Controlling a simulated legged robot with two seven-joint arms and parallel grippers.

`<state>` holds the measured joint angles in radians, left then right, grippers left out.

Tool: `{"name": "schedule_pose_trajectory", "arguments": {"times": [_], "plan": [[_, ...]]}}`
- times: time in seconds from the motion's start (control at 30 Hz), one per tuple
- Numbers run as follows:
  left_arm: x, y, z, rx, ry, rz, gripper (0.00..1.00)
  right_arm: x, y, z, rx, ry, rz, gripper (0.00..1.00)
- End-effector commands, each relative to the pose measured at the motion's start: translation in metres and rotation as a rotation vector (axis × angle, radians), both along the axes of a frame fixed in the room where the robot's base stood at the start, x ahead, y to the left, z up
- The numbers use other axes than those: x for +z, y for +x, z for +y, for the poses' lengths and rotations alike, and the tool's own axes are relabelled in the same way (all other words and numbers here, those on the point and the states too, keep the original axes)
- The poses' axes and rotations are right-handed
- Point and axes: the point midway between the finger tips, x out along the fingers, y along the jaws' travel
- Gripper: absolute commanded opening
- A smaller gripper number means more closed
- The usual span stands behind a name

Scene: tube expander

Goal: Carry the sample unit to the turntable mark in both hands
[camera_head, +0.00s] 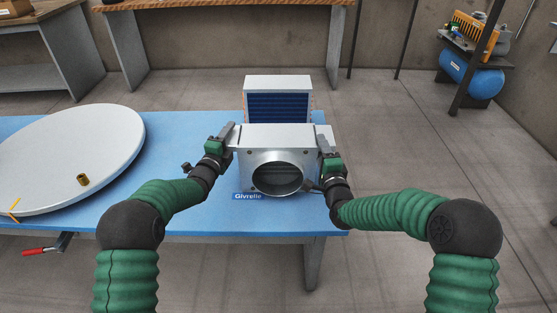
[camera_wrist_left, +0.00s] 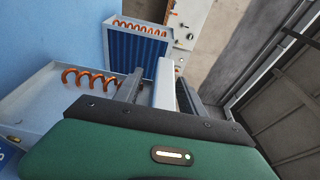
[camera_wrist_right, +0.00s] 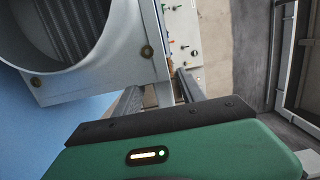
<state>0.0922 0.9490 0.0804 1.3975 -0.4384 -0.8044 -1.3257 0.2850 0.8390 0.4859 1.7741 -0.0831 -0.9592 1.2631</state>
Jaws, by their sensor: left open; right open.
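The sample unit appears to be the silver metal box with a round duct opening (camera_head: 278,178), upright near the right end of the blue table. A round white turntable (camera_head: 75,150) lies to the left, with a yellow mark (camera_head: 14,207) at its front-left rim. My left gripper (camera_head: 231,136) is open at the box's left side; in its wrist view a pale upright flange (camera_wrist_left: 164,84) stands between the fingers. My right gripper (camera_head: 325,142) is open at the right side, with a pale flange (camera_wrist_right: 161,85) between its fingers. Finger contact cannot be told.
A finned coil unit (camera_head: 278,107) with blue fins stands just behind the box. A small brass fitting (camera_head: 83,179) sits on the turntable. A "Givrelle" label (camera_head: 248,196) is at the table's front.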

Motion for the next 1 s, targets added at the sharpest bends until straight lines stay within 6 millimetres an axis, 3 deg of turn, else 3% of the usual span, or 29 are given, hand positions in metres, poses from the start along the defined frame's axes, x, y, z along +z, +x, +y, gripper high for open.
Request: {"name": "schedule_pose_trajectory", "arguments": {"times": [0.3,0.67,1.0], "plan": [[0.0005,0.0026,-0.0005,0.000,0.000,-0.001,0.46,0.0001,0.0025,0.0008,0.001,0.000,0.000,0.46],[-0.0003,0.0024,-0.0004,0.000,-0.001,0.000,0.00,-0.0004,0.0024,0.0007,0.001,0.000,0.001,0.00],[-0.0018,0.0022,-0.0006,0.000,0.000,0.003,0.00,-0.0018,0.0024,0.0005,0.000,0.000,0.003,0.00]]}}
